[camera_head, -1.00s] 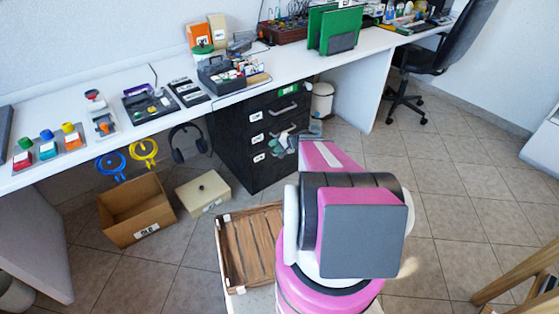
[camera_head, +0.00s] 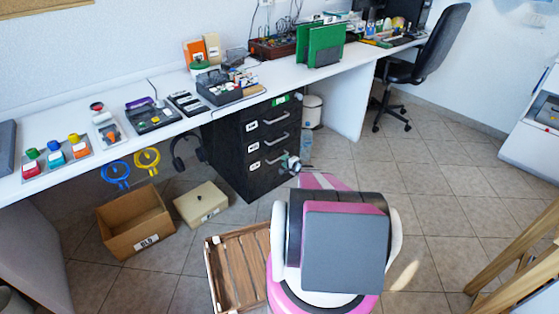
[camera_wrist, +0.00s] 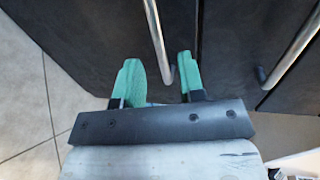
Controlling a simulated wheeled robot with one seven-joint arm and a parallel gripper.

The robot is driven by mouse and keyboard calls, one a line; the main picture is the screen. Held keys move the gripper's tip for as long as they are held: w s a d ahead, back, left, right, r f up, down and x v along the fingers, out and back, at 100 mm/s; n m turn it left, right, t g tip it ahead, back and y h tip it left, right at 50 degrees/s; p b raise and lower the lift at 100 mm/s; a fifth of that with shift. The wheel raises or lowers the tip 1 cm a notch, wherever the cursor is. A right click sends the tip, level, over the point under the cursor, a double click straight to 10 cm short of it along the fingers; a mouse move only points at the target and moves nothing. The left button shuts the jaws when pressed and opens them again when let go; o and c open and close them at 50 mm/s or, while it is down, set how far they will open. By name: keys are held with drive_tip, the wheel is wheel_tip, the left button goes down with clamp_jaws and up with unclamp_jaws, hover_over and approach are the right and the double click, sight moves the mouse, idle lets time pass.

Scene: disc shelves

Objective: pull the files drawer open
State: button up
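The black drawer cabinet (camera_head: 228,150) stands under the desk with three closed drawers, each with a bar handle and a small white label too small to read. I cannot tell which drawer is the files one. My gripper (camera_head: 290,164) is at the right end of the bottom drawer's handle (camera_head: 274,158). In the wrist view my gripper (camera_wrist: 158,68) is open, its two green fingers on either side of a metal bar handle (camera_wrist: 155,35). Contact cannot be told. A second handle (camera_wrist: 292,48), on the neighbouring drawer, lies to the right.
A wooden crate (camera_head: 212,272), a cardboard box (camera_head: 125,236) and a beige box (camera_head: 200,203) are on the floor left of my arm. A white bin (camera_head: 312,110) stands right of the cabinet.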

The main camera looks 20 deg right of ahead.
drive_tip(key=shift+x, duration=2.55)
clamp_jaws()
